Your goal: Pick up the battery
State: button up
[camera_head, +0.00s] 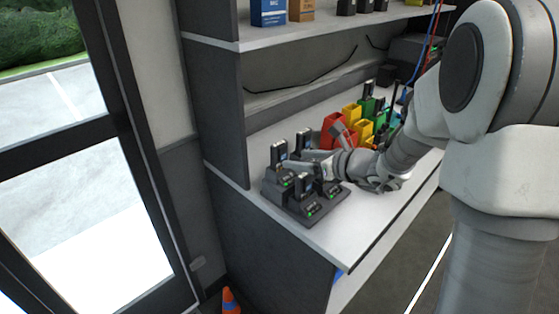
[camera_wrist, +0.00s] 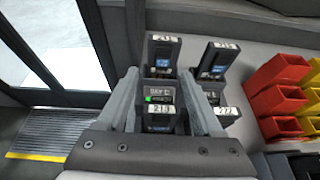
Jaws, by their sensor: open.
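Several dark batteries with pale labels stand upright in a black charger dock (camera_head: 312,211) on the counter. In the wrist view, a far-left battery (camera_wrist: 162,54) and a far-right battery (camera_wrist: 217,60) stand at the back. Contact cannot be told. In the head view, my gripper (camera_head: 318,168) is over the dock from the right.
Red bins (camera_wrist: 279,84) and yellow and green bins stand on the counter right of the dock. A shelf (camera_head: 330,28) with boxes hangs above. A glazed door (camera_head: 75,150) is at left, and an orange cone (camera_head: 231,300) stands on the floor.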

aim_at(284, 152)
jog(key=x, duration=0.5)
jog(key=shift+w+d+b, duration=0.1)
jog(key=shift+d+b, duration=0.05)
jog(key=shift+b, duration=0.25)
grip_shut()
jog(key=shift+r, duration=0.1)
jog(key=shift+r, duration=0.6)
notch_tip(284, 152, up, 3)
jog(key=shift+f+p, duration=0.1)
jog(key=shift+p, duration=0.7)
jog(key=s+d+r+p, duration=0.2)
jog(key=s+d+r, duration=0.2)
jog(key=d+r, duration=0.3)
jog(key=d, duration=0.4)
jog(key=shift+s+p, duration=0.15)
jog(key=shift+p, duration=0.2)
